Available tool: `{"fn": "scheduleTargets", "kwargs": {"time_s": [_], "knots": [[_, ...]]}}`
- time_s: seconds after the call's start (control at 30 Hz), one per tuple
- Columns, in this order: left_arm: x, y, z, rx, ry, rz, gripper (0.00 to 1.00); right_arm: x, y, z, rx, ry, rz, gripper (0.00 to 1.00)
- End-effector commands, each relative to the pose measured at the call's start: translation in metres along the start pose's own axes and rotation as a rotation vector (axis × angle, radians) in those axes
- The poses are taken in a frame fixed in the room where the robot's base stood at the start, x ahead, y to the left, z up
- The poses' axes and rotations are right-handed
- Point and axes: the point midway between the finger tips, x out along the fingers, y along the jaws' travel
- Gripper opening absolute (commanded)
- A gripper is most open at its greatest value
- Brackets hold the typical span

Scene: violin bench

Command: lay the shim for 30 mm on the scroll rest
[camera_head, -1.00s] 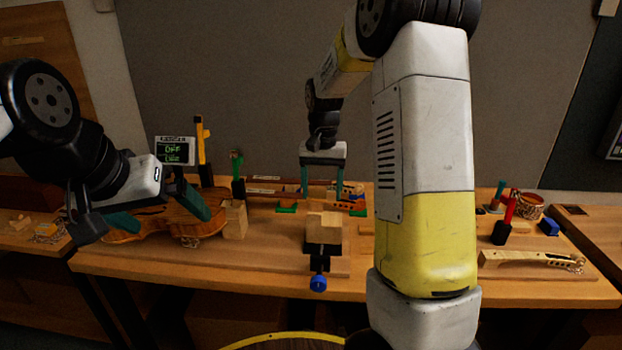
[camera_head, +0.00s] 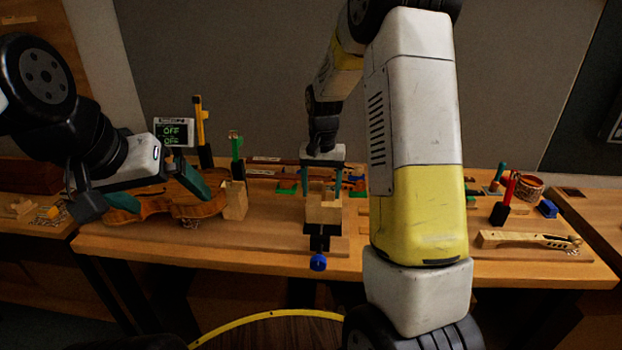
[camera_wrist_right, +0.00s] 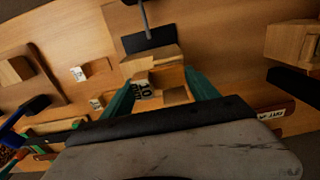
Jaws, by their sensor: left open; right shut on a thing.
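The scroll rest (camera_head: 323,212) is a pale notched wooden block on a black clamp with a blue knob (camera_head: 318,262) at the bench front; its top also shows in the right wrist view (camera_wrist_right: 150,60). My right gripper (camera_head: 322,190) is shut on the shim (camera_wrist_right: 143,90), a small wooden piece with a dark-printed label, its figure hard to read. The shim is between the teal fingers at the scroll rest. I cannot tell whether it touches the rest. My left gripper (camera_head: 140,195) is open and empty by the violin (camera_head: 180,205) at left.
Loose labelled wooden pieces (camera_wrist_right: 78,73) lie left in the wrist view. A wooden block (camera_head: 235,200) stands beside the violin. A display (camera_head: 173,132) reads OFF. A violin neck (camera_head: 525,240) lies at the right. A red-handled tool (camera_head: 505,200) stands behind it.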

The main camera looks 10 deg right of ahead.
Motion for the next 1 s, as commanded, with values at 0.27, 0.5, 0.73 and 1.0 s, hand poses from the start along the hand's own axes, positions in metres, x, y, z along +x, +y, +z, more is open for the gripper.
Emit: {"fn": "scheduleTargets", "kwargs": {"time_s": [0.27, 0.5, 0.73, 1.0], "knots": [[0.000, 0.000, 0.000, 0.000, 0.000, 0.000, 1.00, 0.000, 0.000, 0.000, 0.000, 0.000, 0.000, 0.94], [0.000, 0.000, 0.000, 0.000, 0.000, 0.000, 1.00, -0.002, 0.000, 0.000, 0.000, 0.000, 0.000, 0.94], [0.000, 0.000, 0.000, 0.000, 0.000, 0.000, 1.00, -0.032, -0.001, -0.001, -0.001, 0.004, -0.002, 0.94], [0.000, 0.000, 0.000, 0.000, 0.000, 0.000, 1.00, -0.071, 0.000, -0.001, -0.001, 0.002, 0.000, 0.94]]}}
